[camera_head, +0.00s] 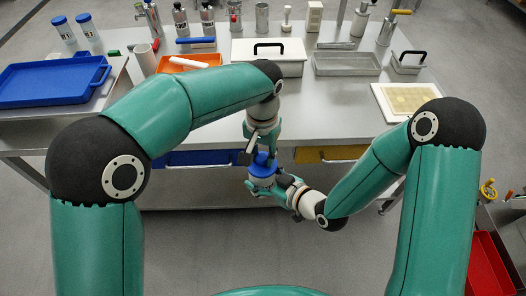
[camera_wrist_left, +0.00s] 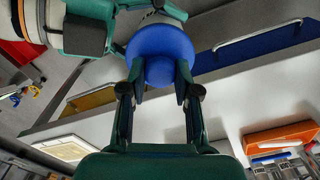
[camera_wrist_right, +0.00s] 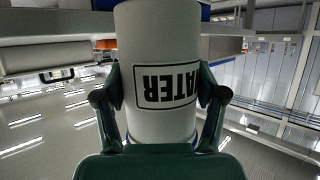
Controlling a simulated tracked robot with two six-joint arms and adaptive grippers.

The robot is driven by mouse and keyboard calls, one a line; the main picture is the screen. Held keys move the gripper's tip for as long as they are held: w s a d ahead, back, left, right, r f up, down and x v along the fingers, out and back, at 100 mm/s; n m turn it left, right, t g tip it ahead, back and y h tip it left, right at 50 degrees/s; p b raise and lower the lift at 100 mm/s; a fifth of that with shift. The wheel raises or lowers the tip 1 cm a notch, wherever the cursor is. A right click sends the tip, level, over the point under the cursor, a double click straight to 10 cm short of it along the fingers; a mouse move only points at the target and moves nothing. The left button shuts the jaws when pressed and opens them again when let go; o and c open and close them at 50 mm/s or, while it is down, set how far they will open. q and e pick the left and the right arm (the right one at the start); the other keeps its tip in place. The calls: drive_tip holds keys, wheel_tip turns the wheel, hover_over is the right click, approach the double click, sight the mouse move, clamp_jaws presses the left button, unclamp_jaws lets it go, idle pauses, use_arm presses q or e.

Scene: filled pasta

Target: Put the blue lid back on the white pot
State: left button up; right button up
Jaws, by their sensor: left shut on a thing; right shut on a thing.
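The white pot (camera_head: 262,182) is held off the table, in front of its near edge. In the right wrist view the pot (camera_wrist_right: 155,45) fills the middle, with black framed lettering upside down. My right gripper (camera_head: 276,184) is shut around its side, one finger on each flank (camera_wrist_right: 160,80). The round blue lid (camera_head: 264,162) is at the pot's top. My left gripper (camera_head: 262,152) comes from above, shut on the lid's knob, which shows between its fingers in the left wrist view (camera_wrist_left: 160,73). I cannot tell whether lid and pot touch or the lid is fully seated.
The steel table (camera_head: 220,110) has a blue drawer (camera_head: 200,157) and a yellow drawer (camera_head: 330,153) just beyond the pot. On top are a blue tray (camera_head: 50,85), an orange tray (camera_head: 190,60), a white box (camera_head: 290,66) and several bottles. Open floor lies on the near side.

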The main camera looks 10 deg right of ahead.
use_arm(q)
drive_tip(key=o, duration=1.1)
drive_tip(key=shift+f, duration=0.1)
wheel_tip(320, 180, up, 12)
drive_tip(key=shift+f, duration=0.15)
